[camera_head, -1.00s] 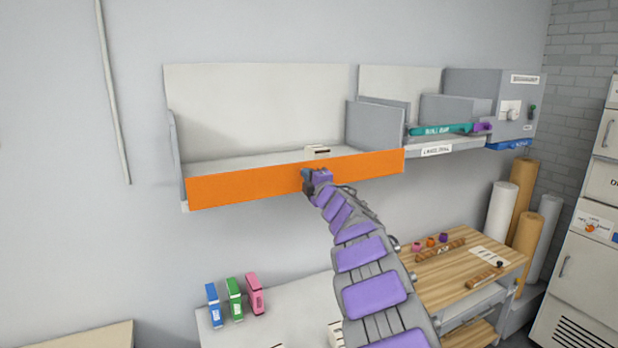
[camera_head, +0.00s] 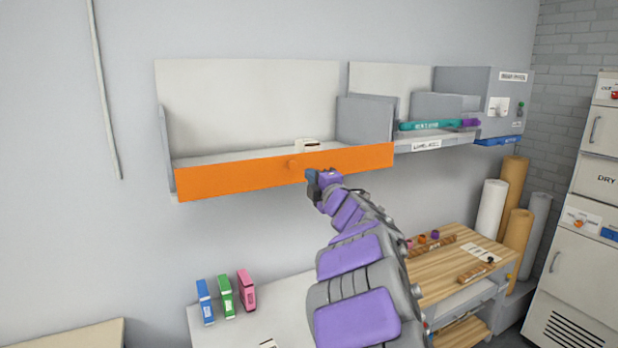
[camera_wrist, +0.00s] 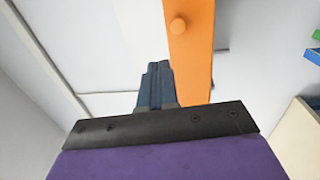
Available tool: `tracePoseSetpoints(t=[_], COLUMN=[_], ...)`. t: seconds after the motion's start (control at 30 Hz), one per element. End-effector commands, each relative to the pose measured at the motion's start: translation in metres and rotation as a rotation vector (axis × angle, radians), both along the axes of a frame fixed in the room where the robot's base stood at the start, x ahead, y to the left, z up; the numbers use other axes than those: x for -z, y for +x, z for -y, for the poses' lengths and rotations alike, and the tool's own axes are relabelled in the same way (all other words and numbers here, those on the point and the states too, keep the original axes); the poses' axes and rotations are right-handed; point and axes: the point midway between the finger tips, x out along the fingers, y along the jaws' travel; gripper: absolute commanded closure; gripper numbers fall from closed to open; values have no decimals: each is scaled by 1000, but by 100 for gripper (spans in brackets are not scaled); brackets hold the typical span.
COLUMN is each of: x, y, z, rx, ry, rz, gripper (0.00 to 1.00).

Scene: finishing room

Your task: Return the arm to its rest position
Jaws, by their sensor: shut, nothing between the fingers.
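My arm reaches up from the bottom of the head view toward the wall shelf. My gripper (camera_head: 311,177) is at its end, just in front of the shelf's orange front panel (camera_head: 230,180). In the wrist view my gripper (camera_wrist: 157,68) shows as two dark blue fingers pressed together, with nothing between them. The orange panel (camera_wrist: 192,55) stands beside the fingertips there, with a round orange knob (camera_wrist: 178,26) on it. The knob (camera_head: 292,164) also shows in the head view, left of my gripper and apart from it.
A small whitish block (camera_head: 308,145) sits on the shelf behind the panel. Blue, green (camera_head: 226,296) and pink boxes stand on the table below. A wooden-topped cart (camera_head: 450,275), paper rolls (camera_head: 492,210) and a white cabinet (camera_head: 590,200) are at right.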

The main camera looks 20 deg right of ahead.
Motion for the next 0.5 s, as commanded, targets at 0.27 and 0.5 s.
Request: tracePoseSetpoints(t=[0.27, 0.5], x=[2, 4], y=[-16, -21], z=[9, 8], rx=[2, 34], ry=[6, 32], rz=[-1, -9], gripper=[100, 100])
